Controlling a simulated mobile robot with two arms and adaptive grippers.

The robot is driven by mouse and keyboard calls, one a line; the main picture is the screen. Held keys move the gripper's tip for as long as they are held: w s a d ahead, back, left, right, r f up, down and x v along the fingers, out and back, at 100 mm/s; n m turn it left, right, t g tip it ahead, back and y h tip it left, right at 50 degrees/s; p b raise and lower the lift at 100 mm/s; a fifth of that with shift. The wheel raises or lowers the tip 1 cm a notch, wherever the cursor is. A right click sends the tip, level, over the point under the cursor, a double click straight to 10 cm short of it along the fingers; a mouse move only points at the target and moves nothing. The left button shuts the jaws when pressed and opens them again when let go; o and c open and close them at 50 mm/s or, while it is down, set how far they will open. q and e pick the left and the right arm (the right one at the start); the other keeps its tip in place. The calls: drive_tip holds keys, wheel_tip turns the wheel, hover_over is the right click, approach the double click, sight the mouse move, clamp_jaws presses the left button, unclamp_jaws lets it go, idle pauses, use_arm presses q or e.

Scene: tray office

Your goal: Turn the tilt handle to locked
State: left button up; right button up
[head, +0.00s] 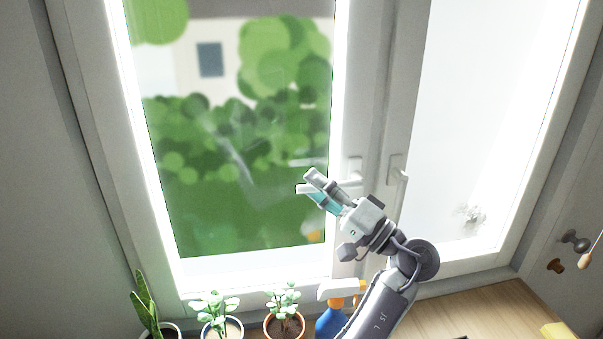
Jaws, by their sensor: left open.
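A white window handle (355,169) sits on the left sash's right-hand frame. Its lever points left, roughly level, and its tip (301,189) shows beside my left gripper's fingers. My left gripper (318,190) is open at this lever, with teal pads showing; the lever seems to pass between the fingers, but contact cannot be told. The gripper and wrist hide part of the lever. A second white handle (398,172) on the right sash has its lever pointing down. I cannot tell from any marking which is the tilt handle. My right gripper is out of view.
Along the sill stand several potted plants, including a leafy one (284,301), and a blue spray bottle (331,319) with a white and orange head, close to my left forearm. Knobs (575,242) are on the right wall. The wooden surface (470,305) at right is mostly clear.

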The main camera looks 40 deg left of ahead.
use_arm(q)
drive_tip(key=shift+d+r, duration=0.1)
drive_tip(key=shift+d, duration=0.05)
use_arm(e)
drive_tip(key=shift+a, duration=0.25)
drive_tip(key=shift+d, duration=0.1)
use_arm(q)
drive_tip(key=shift+d, duration=0.1)
drive_tip(key=shift+c, duration=0.9)
clamp_jaws()
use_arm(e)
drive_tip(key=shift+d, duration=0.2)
